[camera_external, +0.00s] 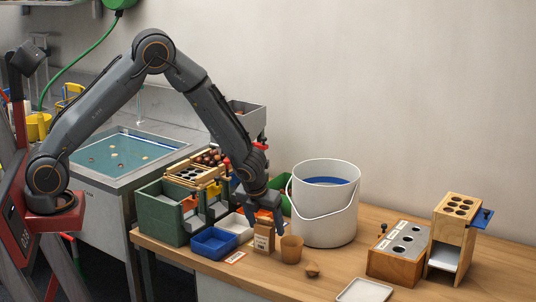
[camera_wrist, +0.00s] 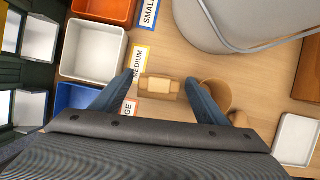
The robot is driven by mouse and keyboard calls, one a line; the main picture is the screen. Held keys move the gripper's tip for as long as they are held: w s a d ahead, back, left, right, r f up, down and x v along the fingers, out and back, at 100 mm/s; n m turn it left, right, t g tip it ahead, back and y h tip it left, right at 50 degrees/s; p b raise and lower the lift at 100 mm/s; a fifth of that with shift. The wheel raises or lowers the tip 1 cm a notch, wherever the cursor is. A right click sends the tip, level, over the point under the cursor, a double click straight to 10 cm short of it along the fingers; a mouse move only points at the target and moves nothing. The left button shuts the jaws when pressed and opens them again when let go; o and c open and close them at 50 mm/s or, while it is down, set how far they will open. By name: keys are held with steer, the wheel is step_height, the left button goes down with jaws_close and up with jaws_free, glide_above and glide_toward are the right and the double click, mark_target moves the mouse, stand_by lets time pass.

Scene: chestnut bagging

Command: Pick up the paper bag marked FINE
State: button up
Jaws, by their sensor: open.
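A small brown paper bag (camera_external: 264,239) stands upright on the wooden table, with a pale label too small to read, so I cannot confirm the FINE mark. My gripper (camera_external: 266,221) points down over it with its fingers apart. In the wrist view the bag (camera_wrist: 160,87) shows from above between the two blue fingers of my gripper (camera_wrist: 164,88). Gaps show on both sides of the bag, and nothing is gripped. The gripper body hides the lower part of the wrist view.
A tan cup (camera_external: 291,249) stands close to the right of the bag, behind the right finger in the wrist view. A white bucket (camera_external: 325,215) is behind. Blue (camera_external: 213,243) and white (camera_external: 237,226) trays are left. A scoop-like brown piece (camera_external: 312,270) lies in front.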

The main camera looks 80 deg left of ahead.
steer(key=shift+x, duration=1.85)
steer(key=shift+s, duration=0.1)
steer(key=c, duration=1.2)
steer(key=shift+r, duration=0.1)
steer(key=shift+c, duration=0.2)
